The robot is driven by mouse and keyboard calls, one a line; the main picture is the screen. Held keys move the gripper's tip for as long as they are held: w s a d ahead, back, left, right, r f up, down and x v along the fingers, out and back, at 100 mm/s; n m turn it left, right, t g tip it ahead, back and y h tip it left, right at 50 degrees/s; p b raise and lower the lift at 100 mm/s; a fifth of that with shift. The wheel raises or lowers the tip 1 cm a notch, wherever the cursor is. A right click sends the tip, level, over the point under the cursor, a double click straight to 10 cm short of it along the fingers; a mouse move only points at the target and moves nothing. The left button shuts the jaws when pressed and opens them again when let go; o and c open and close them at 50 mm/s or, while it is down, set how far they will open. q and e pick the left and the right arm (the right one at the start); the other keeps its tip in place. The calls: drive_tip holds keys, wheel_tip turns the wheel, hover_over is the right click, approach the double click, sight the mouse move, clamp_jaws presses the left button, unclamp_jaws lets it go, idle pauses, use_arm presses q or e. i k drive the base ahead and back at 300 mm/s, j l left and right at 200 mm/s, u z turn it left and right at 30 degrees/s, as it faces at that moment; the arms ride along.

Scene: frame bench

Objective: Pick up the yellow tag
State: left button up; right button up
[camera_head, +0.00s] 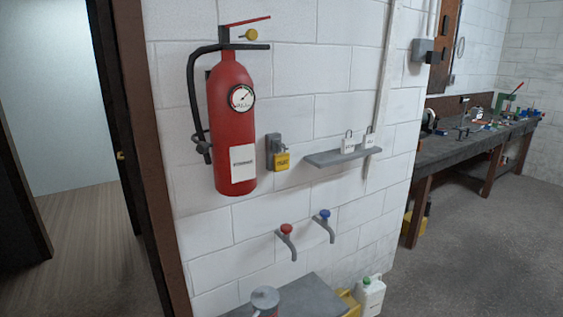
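A small yellow tag (282,161) with dark print hangs on the white block wall, just right of the red fire extinguisher (232,120). It hangs at the front of a small grey wall box (273,145), and how it is fastened there is too small to tell. Neither of my grippers shows in the head view.
A grey shelf (343,156) with two white padlock-like tags is right of the yellow tag. Red (286,229) and blue (325,213) knobbed taps are below. A grey table (302,297) and white jug (369,295) stand at the bottom. A workbench (455,145) is at right.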

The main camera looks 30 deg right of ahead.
sight(280, 161)
drive_tip(key=i+l+z, duration=0.1)
drive_tip(key=l, duration=0.25)
drive_tip(key=i+l+z, duration=0.1)
drive_tip(key=l, duration=0.25)
drive_tip(key=i+l+z, duration=0.15)
drive_tip(key=i+l, duration=0.15)
